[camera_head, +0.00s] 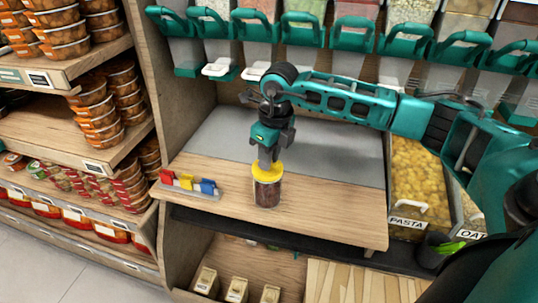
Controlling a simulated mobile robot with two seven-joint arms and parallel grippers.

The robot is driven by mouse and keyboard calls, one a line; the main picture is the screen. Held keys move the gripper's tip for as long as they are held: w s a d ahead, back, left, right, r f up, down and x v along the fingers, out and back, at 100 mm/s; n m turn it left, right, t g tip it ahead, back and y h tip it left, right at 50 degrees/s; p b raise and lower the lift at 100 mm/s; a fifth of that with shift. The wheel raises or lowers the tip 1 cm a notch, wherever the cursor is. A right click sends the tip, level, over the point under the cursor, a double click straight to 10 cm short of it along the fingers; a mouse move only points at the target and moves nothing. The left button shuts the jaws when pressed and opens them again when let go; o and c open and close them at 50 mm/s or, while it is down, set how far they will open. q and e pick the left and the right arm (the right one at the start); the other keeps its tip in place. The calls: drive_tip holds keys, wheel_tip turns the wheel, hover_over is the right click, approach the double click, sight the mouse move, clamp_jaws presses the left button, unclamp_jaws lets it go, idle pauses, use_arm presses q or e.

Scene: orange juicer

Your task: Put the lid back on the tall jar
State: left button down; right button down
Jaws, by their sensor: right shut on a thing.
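A tall clear jar (267,193) with dark contents stands upright on the wooden counter (325,211). A yellow lid (267,172) sits at the jar's mouth; I cannot tell whether it is fully seated or just above the rim. My right gripper (268,160) points straight down over the jar and is shut on the yellow lid. Its fingers hide part of the lid's top. My left gripper is not in view.
A small rack with red, yellow and blue pieces (188,184) stands left of the jar. Teal-handled dispensers (300,35) hang behind. A pasta bin (420,185) is at the right. The counter right of the jar is clear.

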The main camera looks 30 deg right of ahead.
idle(0.8)
drive_tip(key=shift+c, duration=2)
unclamp_jaws()
drive_tip(key=shift+f, duration=0.1)
drive_tip(key=shift+r+p, duration=2.5)
drive_tip(key=shift+r, duration=1.1)
drive_tip(key=shift+c, duration=0.4)
drive_tip(key=shift+f, duration=0.1)
clamp_jaws()
